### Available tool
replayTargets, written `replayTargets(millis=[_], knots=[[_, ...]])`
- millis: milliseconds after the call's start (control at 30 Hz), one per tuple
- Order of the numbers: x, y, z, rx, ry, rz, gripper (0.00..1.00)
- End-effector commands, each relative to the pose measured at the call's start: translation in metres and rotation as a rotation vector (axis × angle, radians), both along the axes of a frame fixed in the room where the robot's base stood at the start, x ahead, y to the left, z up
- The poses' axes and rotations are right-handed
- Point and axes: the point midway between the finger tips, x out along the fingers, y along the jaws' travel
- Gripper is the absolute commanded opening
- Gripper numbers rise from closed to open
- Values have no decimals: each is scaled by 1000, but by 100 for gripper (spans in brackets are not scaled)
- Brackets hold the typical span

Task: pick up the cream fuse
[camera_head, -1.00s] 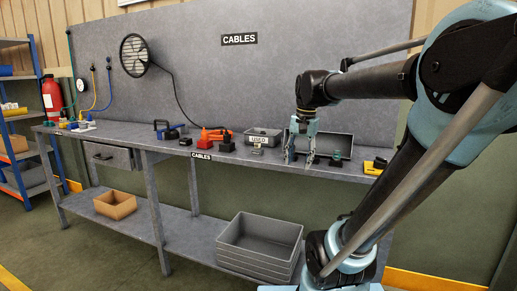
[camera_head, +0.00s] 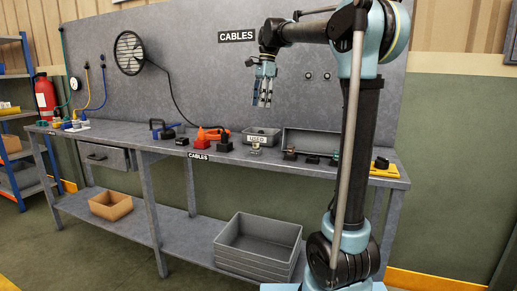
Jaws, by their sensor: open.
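A small pale item (camera_head: 256,149) stands on the bench in front of a grey bin labelled USED; it may be the cream fuse, but it is too small to tell. My gripper (camera_head: 263,99) hangs fingers down, high above the bench and in front of the grey back panel. Its fingers are apart and nothing shows between them. The pale item is below it, well apart from the fingertips.
The grey bench (camera_head: 236,158) carries the USED bin (camera_head: 263,132), a larger grey bin (camera_head: 310,139) and several small dark parts. A red part (camera_head: 199,143) lies left of centre. A yellow piece (camera_head: 384,172) is at the right end. Grey crates (camera_head: 258,244) stand below.

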Motion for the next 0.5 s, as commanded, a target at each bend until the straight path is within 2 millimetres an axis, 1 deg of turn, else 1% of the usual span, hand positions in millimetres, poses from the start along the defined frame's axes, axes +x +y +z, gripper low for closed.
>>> replayTargets(millis=[67,167,500], knots=[[0,5,-3,0,2,-1,46],[-1,8,-15,0,2,1,46],[-6,18,-75,-1,1,5,46]])
